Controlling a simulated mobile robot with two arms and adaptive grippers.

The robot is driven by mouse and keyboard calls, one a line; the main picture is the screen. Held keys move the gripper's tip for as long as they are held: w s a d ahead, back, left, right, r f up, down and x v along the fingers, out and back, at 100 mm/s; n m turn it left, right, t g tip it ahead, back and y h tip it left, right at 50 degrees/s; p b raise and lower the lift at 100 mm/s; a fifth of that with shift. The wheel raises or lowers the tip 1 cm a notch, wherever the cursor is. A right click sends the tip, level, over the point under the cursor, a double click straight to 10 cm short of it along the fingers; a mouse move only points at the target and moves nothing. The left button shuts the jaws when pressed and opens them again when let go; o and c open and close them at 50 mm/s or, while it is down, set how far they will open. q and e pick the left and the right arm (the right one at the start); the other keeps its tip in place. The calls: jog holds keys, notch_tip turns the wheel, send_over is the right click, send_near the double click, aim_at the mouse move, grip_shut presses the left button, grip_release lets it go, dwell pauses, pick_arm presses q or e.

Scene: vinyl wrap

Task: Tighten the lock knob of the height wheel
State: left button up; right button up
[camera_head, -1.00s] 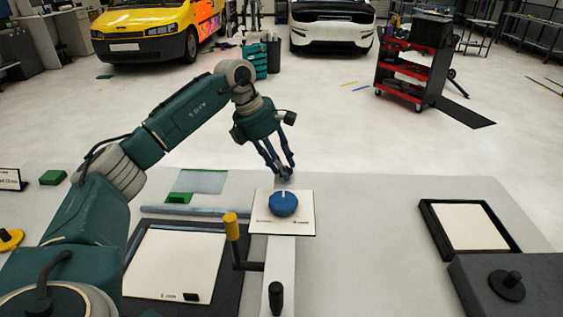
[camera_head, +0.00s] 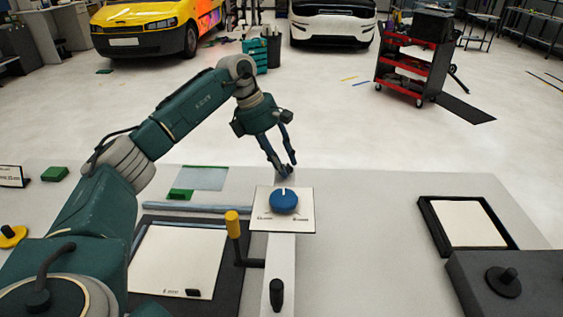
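A round blue knob (camera_head: 284,202) with a white mark pointing to the far side sits on a white labelled plate (camera_head: 265,222). The plate is on a pale upright strip. My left gripper (camera_head: 288,167) points down just beyond the plate's far edge, above and behind the blue knob in the picture and apart from it. Its two dark fingers come close together at the tips, by a small grey part at the strip's far end. Whether they are closed on anything is too small to tell. No separate lock knob can be made out for certain. My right gripper is not in view.
A yellow-handled crank (camera_head: 233,226) and a black knob (camera_head: 276,292) stand near the plate. A framed white sheet (camera_head: 175,262) lies left, and a black-framed tray (camera_head: 431,229) lies right. The table between plate and tray is clear.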

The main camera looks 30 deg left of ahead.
pick_arm(q)
jog(key=o, duration=0.3)
jog(key=shift+w+d+r, duration=0.1)
jog(key=shift+r, duration=0.15)
jog(key=shift+f, duration=0.1)
jog(key=v, duration=1.2)
jog(key=shift+d, duration=0.1)
